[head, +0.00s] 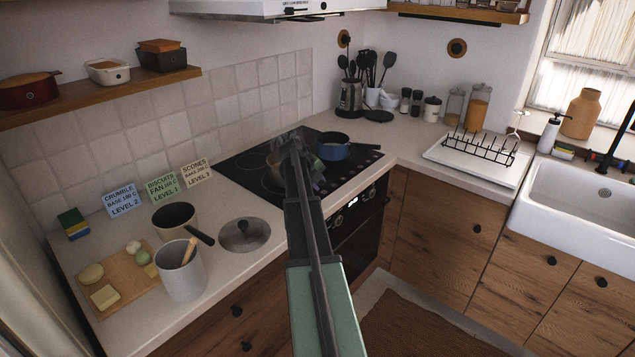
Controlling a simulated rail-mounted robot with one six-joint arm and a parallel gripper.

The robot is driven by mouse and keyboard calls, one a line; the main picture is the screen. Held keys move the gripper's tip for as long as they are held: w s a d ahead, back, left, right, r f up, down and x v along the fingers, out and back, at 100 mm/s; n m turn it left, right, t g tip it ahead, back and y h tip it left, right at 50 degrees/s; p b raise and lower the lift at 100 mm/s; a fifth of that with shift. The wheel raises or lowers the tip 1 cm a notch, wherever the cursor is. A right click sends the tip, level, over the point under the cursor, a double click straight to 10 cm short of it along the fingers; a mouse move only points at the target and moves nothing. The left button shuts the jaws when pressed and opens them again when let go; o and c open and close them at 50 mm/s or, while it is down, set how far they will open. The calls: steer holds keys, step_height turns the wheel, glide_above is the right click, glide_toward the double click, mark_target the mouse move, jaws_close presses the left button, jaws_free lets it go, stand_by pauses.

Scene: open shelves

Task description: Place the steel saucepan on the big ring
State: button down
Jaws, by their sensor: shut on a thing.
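The steel saucepan (314,168) is over the black hob (237,163), mostly hidden behind my arm; parts of its shiny body show on both sides. My gripper (293,143) is at the saucepan and is shut on it; the fingertips are hard to make out. Whether the pan touches the glass cannot be told. The hob's ring outlines are faint, and the big ring cannot be told clearly, being partly covered by the arm and pan.
A steel lid (245,235), a dark pan (174,217) and a utensil crock (180,276) stand on the left counter. Recipe cards (161,188) lean by the wall.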

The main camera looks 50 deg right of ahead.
steer(key=shift+f+b, duration=0.35)
steer(key=shift+b, duration=0.05)
steer(key=c, duration=0.9)
jaws_free()
